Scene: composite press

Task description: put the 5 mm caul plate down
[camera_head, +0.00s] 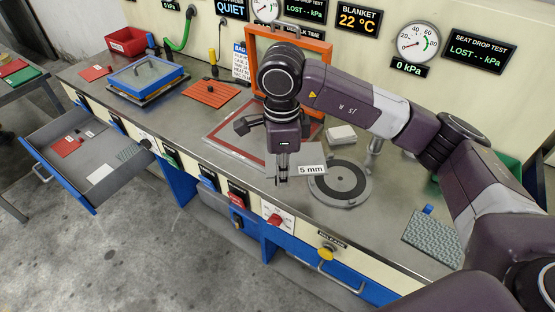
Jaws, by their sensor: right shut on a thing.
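My right arm comes in from the right, and my right gripper (283,177) points down over the front part of the bench. It is shut on the grey caul plate (304,158), which carries a white "5 mm" label on its front edge. I cannot tell whether the plate touches the bench top. The gripper hides part of the plate. My left gripper is not in view.
A red-edged mat (222,134) and an upright orange frame (322,48) are behind the gripper. A white block (341,134) lies behind the disc. A green textured pad (432,236) lies to the right. An open drawer (88,200) sticks out at left.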

